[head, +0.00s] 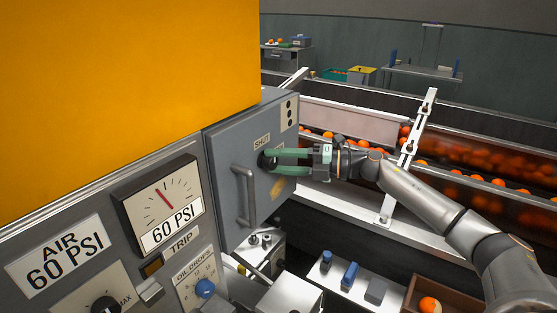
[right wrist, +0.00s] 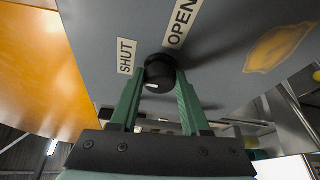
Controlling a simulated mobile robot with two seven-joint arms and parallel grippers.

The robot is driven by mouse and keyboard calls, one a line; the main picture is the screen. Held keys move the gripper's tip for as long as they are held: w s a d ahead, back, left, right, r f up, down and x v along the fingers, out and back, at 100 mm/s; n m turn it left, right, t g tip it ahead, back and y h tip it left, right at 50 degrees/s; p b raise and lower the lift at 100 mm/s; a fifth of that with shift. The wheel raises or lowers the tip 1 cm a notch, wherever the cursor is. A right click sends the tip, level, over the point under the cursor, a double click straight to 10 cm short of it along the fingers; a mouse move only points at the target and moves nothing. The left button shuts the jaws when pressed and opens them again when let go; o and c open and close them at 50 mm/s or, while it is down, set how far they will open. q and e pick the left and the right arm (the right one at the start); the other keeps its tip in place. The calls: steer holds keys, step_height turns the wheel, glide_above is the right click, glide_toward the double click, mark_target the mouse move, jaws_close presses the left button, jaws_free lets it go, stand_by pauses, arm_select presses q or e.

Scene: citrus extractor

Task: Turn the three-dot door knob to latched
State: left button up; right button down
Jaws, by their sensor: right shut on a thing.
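The grey door (head: 226,155) carries a plate with three black dots (head: 289,111) at its upper right. Its black round knob (head: 265,163) sits below a SHUT label (head: 262,143). My right gripper (head: 274,161) reaches in from the right, its green fingers shut on the knob. In the right wrist view the knob (right wrist: 160,68) is between the fingertips (right wrist: 160,82). A small white mark shows on the knob's near side. SHUT (right wrist: 125,56) and OPEN (right wrist: 181,23) labels sit beside it. My left gripper is not in view.
A grey bar handle (head: 246,196) stands out from the door, left of and below the knob. The panel with the 60 PSI gauge (head: 163,205) is at left. A conveyor with oranges (head: 480,150) runs behind my right arm. A brown crate (head: 455,301) is at lower right.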

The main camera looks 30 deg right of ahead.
stand_by(0.5)
steer(key=shift+c, duration=1.9)
jaws_free()
steer(key=shift+d, duration=0.1)
arm_select(q)
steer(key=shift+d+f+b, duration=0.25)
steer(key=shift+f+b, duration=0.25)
steer(key=shift+b, duration=0.1)
arm_select(e)
steer(key=v, duration=1.2)
steer(key=shift+s, duration=0.2)
steer(key=shift+r, duration=0.1)
